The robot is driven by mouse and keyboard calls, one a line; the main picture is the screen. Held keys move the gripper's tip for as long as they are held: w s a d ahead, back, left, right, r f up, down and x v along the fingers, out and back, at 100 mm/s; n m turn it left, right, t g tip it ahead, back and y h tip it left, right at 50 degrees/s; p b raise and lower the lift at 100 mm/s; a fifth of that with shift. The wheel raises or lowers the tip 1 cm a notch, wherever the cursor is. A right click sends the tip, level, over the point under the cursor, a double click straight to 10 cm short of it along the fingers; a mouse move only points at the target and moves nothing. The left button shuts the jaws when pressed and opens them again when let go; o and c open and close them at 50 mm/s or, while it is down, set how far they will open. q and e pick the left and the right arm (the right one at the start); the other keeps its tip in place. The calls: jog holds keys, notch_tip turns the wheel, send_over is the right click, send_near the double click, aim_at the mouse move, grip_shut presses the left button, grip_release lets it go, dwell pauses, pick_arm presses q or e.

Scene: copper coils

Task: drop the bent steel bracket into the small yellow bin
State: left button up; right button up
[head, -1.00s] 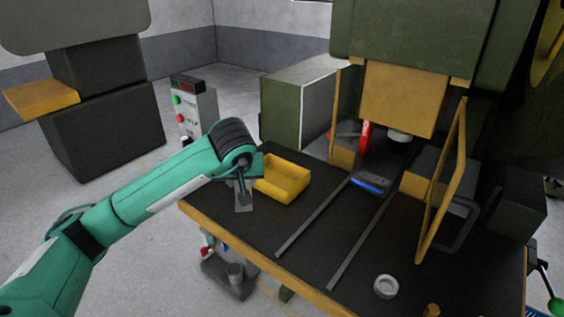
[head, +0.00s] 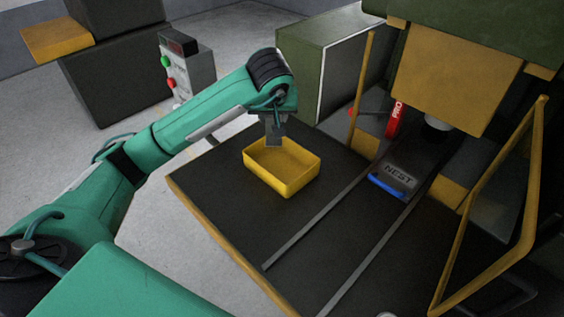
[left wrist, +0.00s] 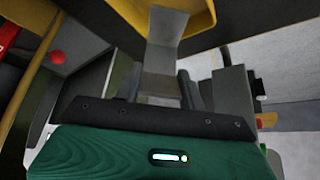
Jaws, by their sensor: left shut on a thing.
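The small yellow bin (head: 275,179) sits on the dark bench top, open side up and apparently empty. My left gripper (head: 274,126) is above its back rim, pointing down, shut on the bent steel bracket (head: 273,140). The bracket is a grey bent plate hanging from the fingers, its lower end overlapping the bin's far side in the head view; I cannot tell if it touches. In the left wrist view the bracket (left wrist: 163,56) reaches out from the jaws toward the yellow bin (left wrist: 136,14). My right gripper is not in view.
Two grey rails (head: 322,222) run along the bench to a nest block (head: 399,175) with a blue front edge. A yellow guard frame (head: 487,200) stands at the right. A green cabinet (head: 335,60) is behind the bin.

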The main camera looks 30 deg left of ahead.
pick_arm(q)
jog(key=shift+f+b, duration=0.85)
jog(key=shift+f, duration=1.3)
jog(key=o, duration=1.2)
jog(key=shift+s+d+r, duration=0.15)
jog(key=shift+s+r, duration=0.05)
jog(key=shift+r, duration=0.3)
jog(key=b+v, duration=0.1)
jog(key=v, duration=1.1)
jog(key=shift+s+r, duration=0.2)
jog(key=shift+r, duration=0.1)
